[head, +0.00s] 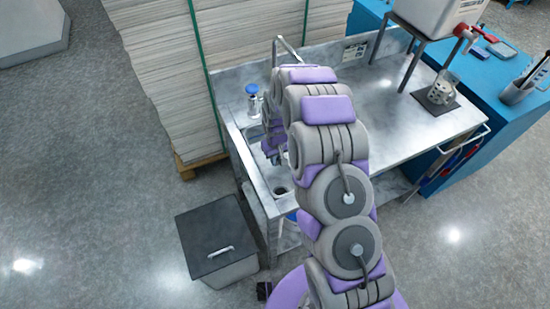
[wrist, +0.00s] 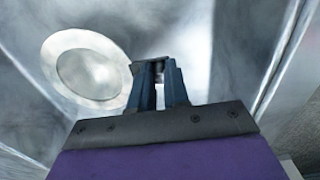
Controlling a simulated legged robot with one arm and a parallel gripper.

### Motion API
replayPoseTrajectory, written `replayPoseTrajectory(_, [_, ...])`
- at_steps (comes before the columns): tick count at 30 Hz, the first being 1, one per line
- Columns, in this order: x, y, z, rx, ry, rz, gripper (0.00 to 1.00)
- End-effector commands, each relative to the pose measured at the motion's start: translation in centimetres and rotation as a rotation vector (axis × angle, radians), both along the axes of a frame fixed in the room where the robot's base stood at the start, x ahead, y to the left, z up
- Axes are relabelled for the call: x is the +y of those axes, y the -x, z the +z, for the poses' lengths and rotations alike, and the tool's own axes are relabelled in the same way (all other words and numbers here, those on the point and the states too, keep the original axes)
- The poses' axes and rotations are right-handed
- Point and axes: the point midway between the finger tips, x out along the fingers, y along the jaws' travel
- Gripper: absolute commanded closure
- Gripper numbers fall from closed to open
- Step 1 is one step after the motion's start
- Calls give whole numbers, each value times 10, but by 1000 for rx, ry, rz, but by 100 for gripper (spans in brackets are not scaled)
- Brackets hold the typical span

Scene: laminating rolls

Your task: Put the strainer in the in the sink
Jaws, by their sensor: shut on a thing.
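The strainer (wrist: 92,68), a round pale metal disc with a wide flat rim and a shallow bowl, shows left of my fingertips in the wrist view. My gripper (wrist: 150,70) is shut, with its blue fingers close together at the strainer's right rim; the exact contact is hard to see. In the head view my gripper (head: 277,158) reaches down into the sink (head: 275,178), and my arm hides much of the basin. The strainer cannot be made out in the head view.
A faucet (head: 290,48) rises behind my arm. A blue-capped bottle (head: 253,98) stands on the left rim. Paper stacks (head: 165,65) stand left and a grey bin (head: 217,240) in front.

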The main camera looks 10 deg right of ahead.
Motion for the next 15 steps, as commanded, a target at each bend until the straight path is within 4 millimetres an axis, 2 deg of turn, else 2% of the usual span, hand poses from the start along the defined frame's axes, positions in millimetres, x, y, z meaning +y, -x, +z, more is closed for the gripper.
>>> replayPoseTrajectory(1, [-3,0,-1,1,-3,-3,83])
replayPoseTrajectory(9, [1,0,-1,1,1,-2,59])
replayPoseTrajectory(15, [5,0,-1,1,8,1,59])
